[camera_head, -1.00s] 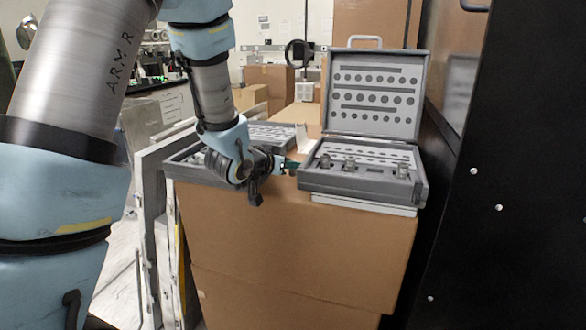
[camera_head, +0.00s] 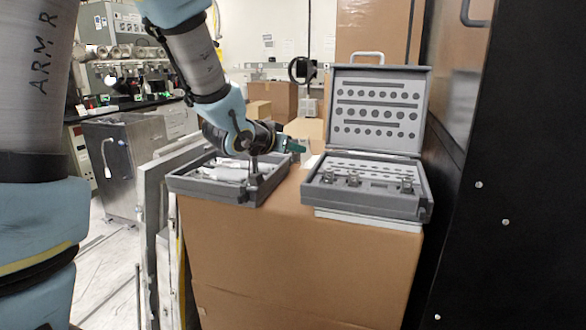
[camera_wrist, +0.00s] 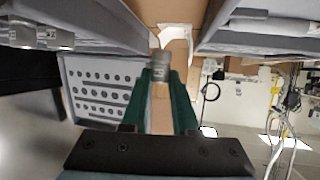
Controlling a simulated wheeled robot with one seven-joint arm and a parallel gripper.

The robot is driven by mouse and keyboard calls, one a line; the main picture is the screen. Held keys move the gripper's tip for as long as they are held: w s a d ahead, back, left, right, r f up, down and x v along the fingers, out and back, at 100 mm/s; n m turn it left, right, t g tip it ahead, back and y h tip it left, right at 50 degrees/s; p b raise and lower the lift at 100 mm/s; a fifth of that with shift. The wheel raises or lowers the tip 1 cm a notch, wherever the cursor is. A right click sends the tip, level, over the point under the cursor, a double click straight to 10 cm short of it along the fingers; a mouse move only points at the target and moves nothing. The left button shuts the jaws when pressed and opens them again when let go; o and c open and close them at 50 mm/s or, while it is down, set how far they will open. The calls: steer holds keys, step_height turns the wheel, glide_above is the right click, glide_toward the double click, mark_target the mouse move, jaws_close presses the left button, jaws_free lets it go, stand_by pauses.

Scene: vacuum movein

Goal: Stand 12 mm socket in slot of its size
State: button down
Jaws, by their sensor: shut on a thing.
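My gripper (camera_head: 297,146) has green fingers and is above the gap between the two cases. In the wrist view my gripper (camera_wrist: 162,78) is shut on a grey metal socket (camera_wrist: 160,66), held at the fingertips. Its size marking is too small to read. The open grey socket case (camera_head: 318,203) stands on the right, with several sockets (camera_head: 353,178) upright in its front row. The size labels of the slots cannot be read.
A second grey case (camera_head: 200,187) with pale contents lies open at the left on the cardboard box (camera_head: 300,260). The raised lid (camera_head: 376,105) with rows of dark holes stands behind the socket case. A black cabinet (camera_head: 510,200) closes the right side.

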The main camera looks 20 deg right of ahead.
steer(key=s+d+r+m+g+h+p, duration=0.1)
steer(key=s+d+r+m+g, duration=0.4)
steer(key=s, duration=0.3)
steer(key=s+d+r+m+g+h+p, duration=0.1)
steer(key=s+d+r+m+g, duration=0.1)
steer(key=s+d+m+g, duration=0.45)
steer(key=f, duration=0.1)
steer(key=s+f+n+t, duration=0.1)
steer(key=f, duration=0.1)
steer(key=s+f+n, duration=0.1)
steer(key=shift+a+f+n, duration=0.1)
steer(key=shift+f+n, duration=0.15)
steer(key=shift+f, duration=2.55)
steer(key=shift+f+b, duration=0.3)
steer(key=c, duration=0.7)
jaws_free()
steer(key=shift+a, duration=0.1)
